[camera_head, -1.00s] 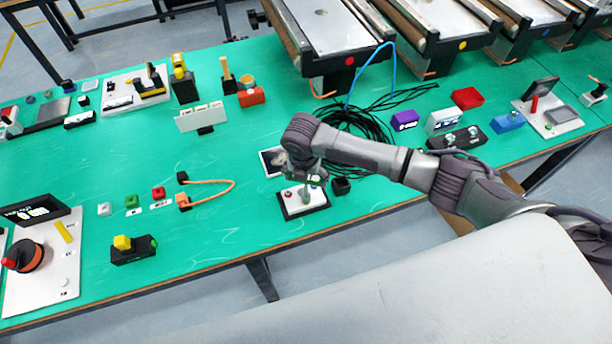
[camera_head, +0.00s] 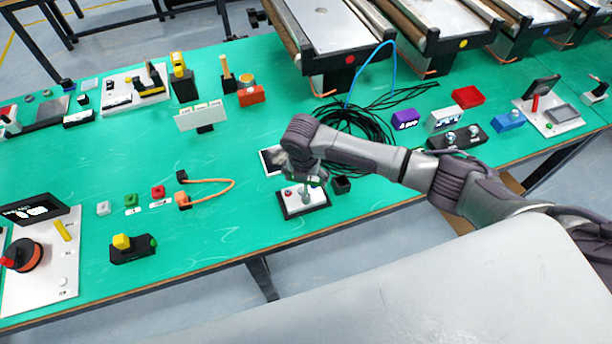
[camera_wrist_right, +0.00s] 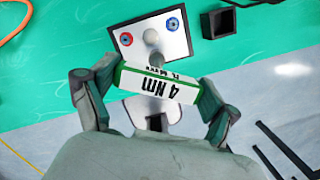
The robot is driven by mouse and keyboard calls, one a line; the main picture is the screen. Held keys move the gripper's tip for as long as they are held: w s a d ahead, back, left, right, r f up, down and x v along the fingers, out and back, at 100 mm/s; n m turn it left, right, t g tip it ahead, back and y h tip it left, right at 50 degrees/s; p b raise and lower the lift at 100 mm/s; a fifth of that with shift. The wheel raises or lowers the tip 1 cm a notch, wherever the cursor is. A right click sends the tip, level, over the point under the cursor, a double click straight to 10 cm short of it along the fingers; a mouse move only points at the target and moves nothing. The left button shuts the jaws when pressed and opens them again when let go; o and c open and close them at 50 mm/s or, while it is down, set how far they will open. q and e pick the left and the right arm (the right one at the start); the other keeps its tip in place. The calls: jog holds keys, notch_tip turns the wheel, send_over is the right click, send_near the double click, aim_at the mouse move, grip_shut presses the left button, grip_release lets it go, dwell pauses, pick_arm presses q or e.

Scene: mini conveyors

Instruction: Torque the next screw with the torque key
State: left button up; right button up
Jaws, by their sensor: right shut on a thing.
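My right gripper (camera_head: 311,179) (camera_wrist_right: 150,88) is shut on the torque key (camera_wrist_right: 160,86), a white and green handle printed "4 NM". Its grey shaft (camera_wrist_right: 155,60) points down at the white screw plate (camera_head: 312,206) with a dark border. The plate also shows in the right wrist view (camera_wrist_right: 172,22). A red-ringed screw (camera_wrist_right: 126,39) and a blue-ringed screw (camera_wrist_right: 172,24) are uncovered there. The key's tip is over the plate below and between them; whether it touches a screw is hidden. My left gripper is not in view.
A small black open box (camera_head: 341,185) stands just right of the plate. Black cables (camera_head: 360,130) lie behind the arm. An orange cable loop (camera_head: 222,190) lies to the left. The table's front edge (camera_head: 230,270) is close; green surface is free left of the plate.

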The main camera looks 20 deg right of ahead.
jog(key=shift+f, duration=0.2)
jog(key=shift+r+m+p, duration=0.2)
jog(key=shift+m+p, duration=0.15)
jog(key=shift+m, duration=0.05)
jog(key=shift+a+f+m, duration=0.1)
jog(key=shift+f+m, duration=0.05)
jog(key=shift+m, duration=0.65)
jog(key=m, duration=0.3)
jog(key=shift+m+g+h, duration=0.3)
jog(key=shift+m+g, duration=0.1)
jog(key=m, duration=0.5)
jog(key=shift+s+m+g, duration=0.1)
jog(key=shift+m+g, duration=0.3)
jog(key=m, duration=0.6)
jog(key=shift+s+g, duration=0.1)
jog(key=shift+g, duration=0.3)
jog(key=m, duration=0.5)
